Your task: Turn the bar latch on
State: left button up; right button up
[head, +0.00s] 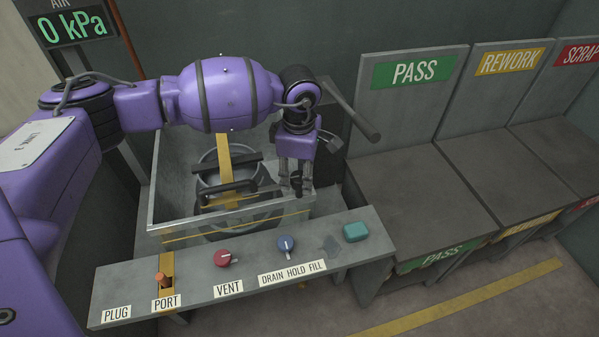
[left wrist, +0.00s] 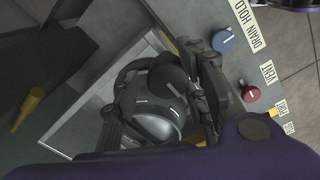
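A grey cylinder stands in the open metal tank (head: 154,200). Two dark bars cross its top, a rear bar (head: 228,164) and a front bar (head: 228,194), with a yellow strip (head: 224,150) between them. I cannot tell for sure which part is the bar latch. The left wrist view shows the cylinder (left wrist: 152,122) and a round black part (left wrist: 170,80) above it. My left gripper (head: 294,188) points down at the tank's right side, right of the dark bars. Its fingers (left wrist: 208,82) look close together; their gap and any grip are unclear. My right gripper is out of view.
A grey lever (head: 350,108) angles right behind my gripper. PASS (head: 415,185) and REWORK bays lie right.

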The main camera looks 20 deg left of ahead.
aim_at(299, 174)
pick_arm(q)
notch_tip(299, 174, up, 12)
jog(key=shift+s, duration=0.15)
dwell(0.5)
